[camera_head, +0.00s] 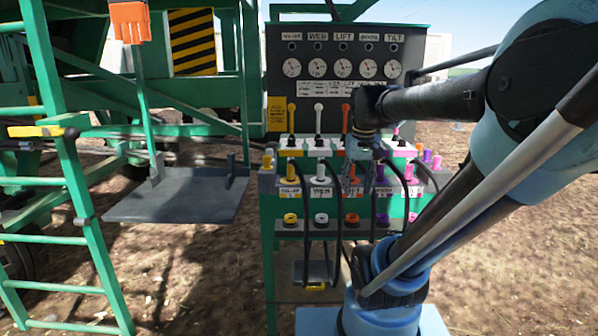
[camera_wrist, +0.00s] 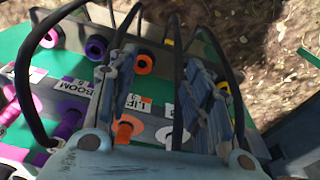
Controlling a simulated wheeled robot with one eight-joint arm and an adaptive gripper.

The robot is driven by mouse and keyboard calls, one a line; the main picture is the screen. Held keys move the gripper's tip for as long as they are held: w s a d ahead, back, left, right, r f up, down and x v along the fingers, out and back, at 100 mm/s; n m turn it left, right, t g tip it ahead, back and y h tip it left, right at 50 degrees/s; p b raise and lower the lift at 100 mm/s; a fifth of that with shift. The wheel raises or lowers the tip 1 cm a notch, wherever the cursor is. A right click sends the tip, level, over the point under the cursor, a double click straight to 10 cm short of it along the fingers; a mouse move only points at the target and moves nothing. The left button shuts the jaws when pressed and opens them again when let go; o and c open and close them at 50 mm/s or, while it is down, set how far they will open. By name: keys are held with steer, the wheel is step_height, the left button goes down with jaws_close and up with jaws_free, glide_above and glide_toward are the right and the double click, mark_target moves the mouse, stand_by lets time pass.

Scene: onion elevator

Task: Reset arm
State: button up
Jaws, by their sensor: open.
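My gripper (camera_head: 353,185) hangs in front of the control stand, at the end of my blue and black arm, which reaches in from the right. In the wrist view my gripper (camera_wrist: 160,90) has its two blue-grey fingers spread apart with nothing held between them. An orange fitting (camera_wrist: 137,64) and an orange plug (camera_wrist: 125,128) show between the fingers, beyond them, next to a LIFT label (camera_wrist: 137,103). I cannot tell whether a finger touches any hose or fitting.
The gauge panel (camera_head: 343,40) rises behind a row of levers (camera_head: 318,118). Black hoses (camera_head: 288,205) loop between coloured couplings. A grey platform (camera_head: 180,200) and green ladder (camera_head: 85,215) stand left. Purple couplings (camera_wrist: 97,47) lie left of my fingers. Bare ground (camera_head: 180,275) is open in front.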

steer(key=s+d+f, duration=0.1)
steer(key=s+f, duration=1)
steer(key=f, duration=0.3)
steer(key=shift+d+f+m+t, duration=0.15)
steer(key=shift+d+m+t, duration=0.15)
steer(key=shift+d+m, duration=0.1)
steer(key=shift+w+f, duration=0.2)
steer(key=shift+w, duration=0.25)
